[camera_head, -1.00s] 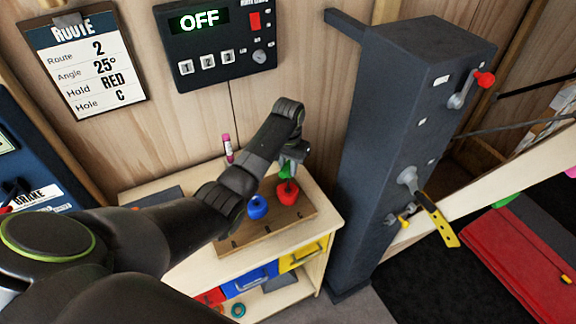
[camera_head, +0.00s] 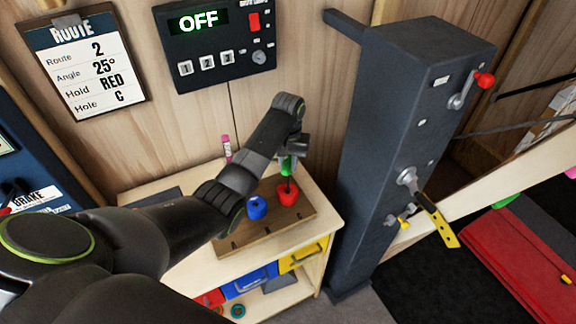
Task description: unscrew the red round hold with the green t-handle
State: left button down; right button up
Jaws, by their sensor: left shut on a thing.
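The red round hold (camera_head: 288,195) sits on a brown wooden board (camera_head: 240,241) on top of the small cabinet. The green t-handle (camera_head: 287,163) stands upright over the red hold, its dark shaft reaching down to it. Whether the tip sits in the bolt is too small to tell. My left gripper (camera_head: 289,157) comes in from above and is shut on the green t-handle; the fingers are partly hidden by the wrist. My right gripper is out of view.
A blue hold (camera_head: 257,208) sits on the board left of the red one. A pink-capped marker (camera_head: 227,148) stands behind. The grey post (camera_head: 400,120) with cranks rises close on the right. A control box (camera_head: 215,45) and route card (camera_head: 84,62) hang on the wall.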

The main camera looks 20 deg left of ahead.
pick_arm(q)
jog(key=shift+r, duration=0.6)
jog(key=m, duration=0.5)
jog(key=shift+m, duration=0.3)
jog(key=m, duration=1)
jog(key=shift+a+m, duration=0.1)
jog(key=shift+m, duration=0.3)
jog(key=m, duration=0.5)
